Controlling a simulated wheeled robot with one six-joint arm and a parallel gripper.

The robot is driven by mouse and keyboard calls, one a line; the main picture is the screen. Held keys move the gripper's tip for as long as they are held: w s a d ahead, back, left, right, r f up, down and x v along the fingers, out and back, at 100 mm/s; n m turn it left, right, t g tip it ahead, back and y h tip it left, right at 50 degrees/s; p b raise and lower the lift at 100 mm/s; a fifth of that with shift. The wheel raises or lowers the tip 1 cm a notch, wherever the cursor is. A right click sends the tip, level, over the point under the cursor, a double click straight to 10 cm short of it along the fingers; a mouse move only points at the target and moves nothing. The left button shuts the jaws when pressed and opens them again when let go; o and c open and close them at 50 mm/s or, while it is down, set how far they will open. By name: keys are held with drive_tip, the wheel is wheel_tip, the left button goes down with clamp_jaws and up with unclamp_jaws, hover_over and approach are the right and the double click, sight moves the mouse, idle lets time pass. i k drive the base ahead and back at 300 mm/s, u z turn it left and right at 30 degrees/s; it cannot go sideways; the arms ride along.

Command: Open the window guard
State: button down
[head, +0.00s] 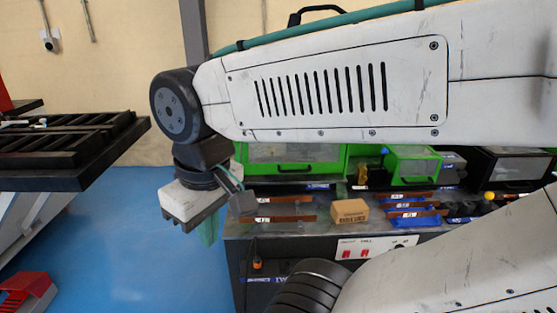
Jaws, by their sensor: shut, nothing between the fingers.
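Several window guards stand on the bender's bench. The large green guard (300,158) has a clear pane and a black handle at its lower edge; its left and upper parts are hidden behind my arm. A smaller green guard (414,168) stands to its right, with a pane and a dark handle. A black-framed guard (512,166) is at the far right. All three look closed. My gripper (242,203) is shut and empty, seen small and partly hidden at the wrist, in front of the bench's left end. I cannot tell its distance from the large guard.
The bench (290,232) holds a cardboard box (349,212), copper-coloured bars (286,218) and blue parts. Red switches (357,253) are on its front panel. A black rack (75,150) is at left, and a red object (28,292) lies below. The blue floor between is clear.

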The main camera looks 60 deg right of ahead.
sight(305, 168)
drive_tip(key=z, duration=1.65)
